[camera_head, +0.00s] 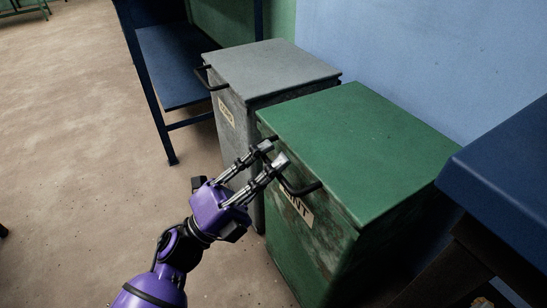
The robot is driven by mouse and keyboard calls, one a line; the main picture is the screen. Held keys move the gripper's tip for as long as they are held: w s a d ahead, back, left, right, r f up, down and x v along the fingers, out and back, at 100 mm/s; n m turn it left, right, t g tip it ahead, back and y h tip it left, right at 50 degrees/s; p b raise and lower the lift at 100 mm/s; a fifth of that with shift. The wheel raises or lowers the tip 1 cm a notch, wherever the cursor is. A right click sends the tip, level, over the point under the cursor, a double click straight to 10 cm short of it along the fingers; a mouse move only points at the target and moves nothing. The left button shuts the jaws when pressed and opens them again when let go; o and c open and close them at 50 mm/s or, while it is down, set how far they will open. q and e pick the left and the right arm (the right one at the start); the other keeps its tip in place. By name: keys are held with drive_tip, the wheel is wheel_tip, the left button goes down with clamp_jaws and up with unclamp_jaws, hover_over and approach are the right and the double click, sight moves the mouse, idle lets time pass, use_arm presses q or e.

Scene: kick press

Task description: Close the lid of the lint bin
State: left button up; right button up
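The lint bin (318,248) is a worn green box with a pale label on its front, partly covered, showing the letters "NT". Its green lid (365,145) lies flat over the top and looks shut. A black bar handle (303,190) is at the lid's front edge. My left gripper (274,153) is at the front left of the lid, by the handle, and hides part of it. Its two fingers are apart with nothing seen between them. I cannot tell whether they touch the lid or handle. My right gripper is not in view.
A grey bin (270,68) with its own lid and black handle stands close behind the lint bin. A dark blue table (172,65) is at the back left. Another blue surface (515,170) is close on the right. A blue wall is behind. The floor at left is clear.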

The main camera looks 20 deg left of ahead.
use_arm(q)
drive_tip(key=shift+o, duration=1.3)
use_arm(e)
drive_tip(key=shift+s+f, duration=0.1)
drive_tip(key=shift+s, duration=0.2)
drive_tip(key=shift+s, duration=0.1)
use_arm(q)
drive_tip(key=v, duration=1.2)
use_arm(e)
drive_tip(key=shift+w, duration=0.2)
